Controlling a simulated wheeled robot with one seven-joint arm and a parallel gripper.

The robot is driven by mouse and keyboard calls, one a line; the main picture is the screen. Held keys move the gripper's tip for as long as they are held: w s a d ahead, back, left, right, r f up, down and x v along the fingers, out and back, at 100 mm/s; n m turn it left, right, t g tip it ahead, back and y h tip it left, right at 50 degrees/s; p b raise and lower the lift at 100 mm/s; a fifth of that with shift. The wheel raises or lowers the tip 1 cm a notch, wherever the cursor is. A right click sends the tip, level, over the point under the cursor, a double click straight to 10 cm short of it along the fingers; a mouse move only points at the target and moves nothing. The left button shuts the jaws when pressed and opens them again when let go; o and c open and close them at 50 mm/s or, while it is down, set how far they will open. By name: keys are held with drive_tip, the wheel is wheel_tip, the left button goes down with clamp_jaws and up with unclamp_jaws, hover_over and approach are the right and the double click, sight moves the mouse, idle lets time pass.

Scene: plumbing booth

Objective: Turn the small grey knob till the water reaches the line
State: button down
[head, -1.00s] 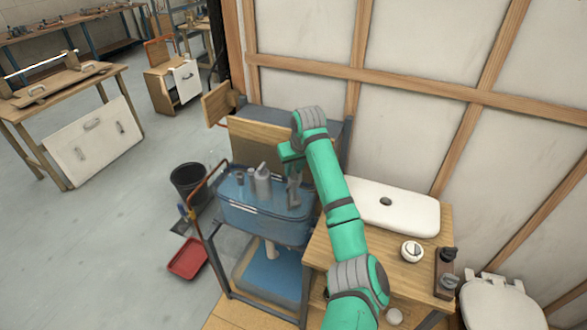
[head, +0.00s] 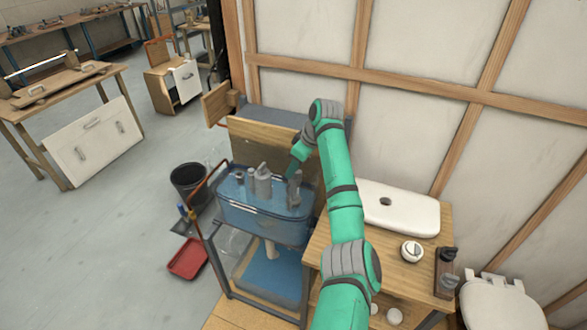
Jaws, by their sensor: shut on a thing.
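A clear blue tank (head: 262,222) stands on a grey frame in the middle of the head view. Grey fittings (head: 263,182) stand up inside it. A pale stripe (head: 243,208) runs along the tank's front; I cannot tell the exact water level against it. My gripper (head: 294,192) points down at the tank's right end, to the right of the fittings. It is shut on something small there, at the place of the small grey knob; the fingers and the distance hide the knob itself.
A wooden board (head: 262,140) stands behind the tank. A white basin lid (head: 398,210) lies on the wooden counter to the right, beside a round white dial (head: 411,251). A black bucket (head: 188,183) and a red tray (head: 188,258) are on the floor at left.

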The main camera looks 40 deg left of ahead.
drive_tip(key=shift+n+g, duration=0.3)
drive_tip(key=shift+n, duration=0.3)
drive_tip(key=c, duration=1.8)
unclamp_jaws()
drive_tip(key=v, duration=1.1)
drive_tip(key=shift+f, duration=0.1)
